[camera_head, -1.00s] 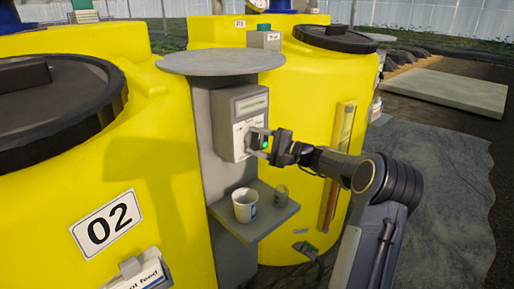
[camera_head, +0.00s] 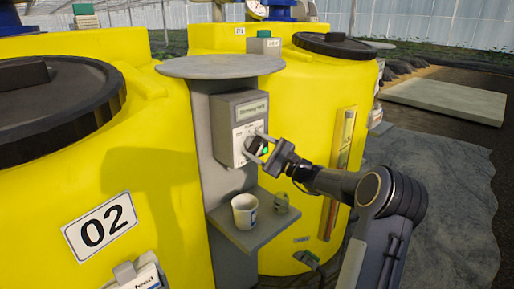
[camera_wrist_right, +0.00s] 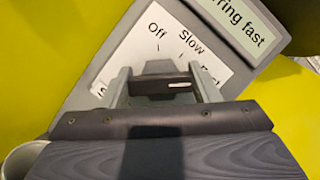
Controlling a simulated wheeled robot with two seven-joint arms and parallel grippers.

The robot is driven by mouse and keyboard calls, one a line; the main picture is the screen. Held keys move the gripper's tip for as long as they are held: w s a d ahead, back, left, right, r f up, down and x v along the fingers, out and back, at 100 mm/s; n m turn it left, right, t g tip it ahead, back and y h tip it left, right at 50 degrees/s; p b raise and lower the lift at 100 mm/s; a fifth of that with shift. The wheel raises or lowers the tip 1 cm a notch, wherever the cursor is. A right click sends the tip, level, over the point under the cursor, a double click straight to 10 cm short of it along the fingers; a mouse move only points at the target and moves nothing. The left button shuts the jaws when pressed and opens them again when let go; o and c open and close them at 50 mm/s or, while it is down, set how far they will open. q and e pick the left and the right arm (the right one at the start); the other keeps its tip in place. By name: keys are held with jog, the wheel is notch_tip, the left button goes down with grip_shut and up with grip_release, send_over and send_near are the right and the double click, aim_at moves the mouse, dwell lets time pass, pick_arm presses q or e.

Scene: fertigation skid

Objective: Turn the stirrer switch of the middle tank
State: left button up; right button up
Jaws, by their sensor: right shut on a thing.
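The grey stirrer switch box (camera_head: 240,112) is fixed to a grey post beside the yellow tank marked 02 (camera_head: 140,170). My right gripper (camera_head: 257,148) is at its front. In the right wrist view the fingers (camera_wrist_right: 162,88) are shut on the dark switch knob (camera_wrist_right: 158,68), one on each side. The knob has a white mark toward its right end. The dial plate (camera_wrist_right: 150,40) shows "Off" and "Slow"; a third label at right is partly hidden by a finger. The display (camera_wrist_right: 240,25) ends in "ring fast". My left gripper is not in view.
A round grey plate (camera_head: 220,66) tops the post. Another yellow tank (camera_head: 300,90) stands behind the right arm.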

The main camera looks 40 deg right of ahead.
jog(key=shift+f, duration=0.1)
dwell(0.3)
jog(key=o, duration=1)
jog(key=shift+s, duration=0.15)
jog(key=v, duration=0.7)
jog(key=shift+s+d+f, duration=0.1)
jog(key=shift+s+d, duration=0.05)
jog(key=shift+s, duration=0.1)
